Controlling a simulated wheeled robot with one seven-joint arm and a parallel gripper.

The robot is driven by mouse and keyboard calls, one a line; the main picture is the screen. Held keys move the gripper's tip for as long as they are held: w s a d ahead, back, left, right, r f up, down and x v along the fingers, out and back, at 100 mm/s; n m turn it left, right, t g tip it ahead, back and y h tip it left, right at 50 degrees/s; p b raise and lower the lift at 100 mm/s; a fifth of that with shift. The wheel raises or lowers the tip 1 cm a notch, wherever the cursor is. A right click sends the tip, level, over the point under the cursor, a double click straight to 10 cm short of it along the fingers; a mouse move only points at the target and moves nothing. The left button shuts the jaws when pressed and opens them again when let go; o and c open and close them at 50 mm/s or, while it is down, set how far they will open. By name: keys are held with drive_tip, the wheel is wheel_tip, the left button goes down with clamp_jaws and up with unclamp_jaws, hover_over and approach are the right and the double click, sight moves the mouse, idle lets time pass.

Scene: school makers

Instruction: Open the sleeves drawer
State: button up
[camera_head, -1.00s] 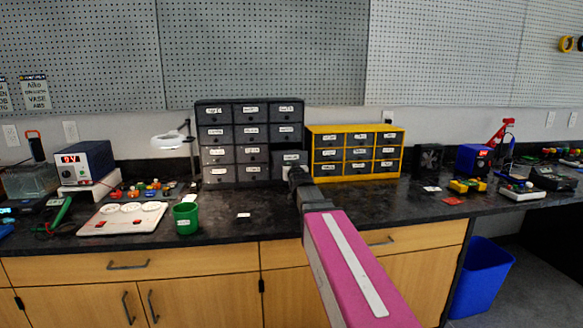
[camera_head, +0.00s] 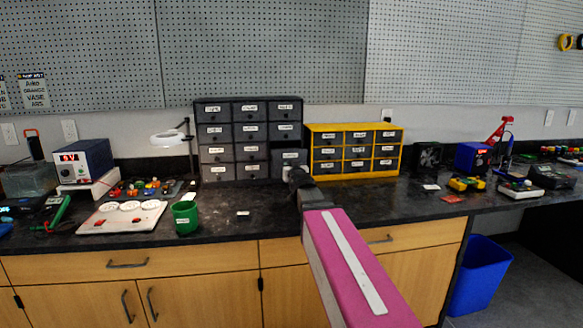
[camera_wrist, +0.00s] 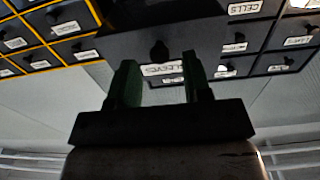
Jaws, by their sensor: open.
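The sleeves drawer (camera_head: 290,157) is in the right column of the dark cabinet (camera_head: 249,99), low down. Its front stands out ahead of the neighbouring drawers, so it is partly pulled out. In the wrist view, which is upside down, its label (camera_wrist: 163,69) shows between the fingers and its dark knob (camera_wrist: 158,50) sits just past the fingertips. My gripper (camera_wrist: 160,72) is open, with a finger on each side of the label and nothing held. In the head view my gripper (camera_head: 296,177) is in front of the drawer and hides its lower part.
A yellow-framed drawer cabinet (camera_head: 353,126) stands close on the right. A green cup (camera_head: 185,217), a white board with round dishes (camera_head: 121,216) and a lamp (camera_head: 170,138) are to the left. The black counter in front of the dark cabinet is mostly clear.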

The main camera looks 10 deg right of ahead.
drive_tip(key=s, duration=0.8)
drive_tip(key=shift+s, duration=0.15)
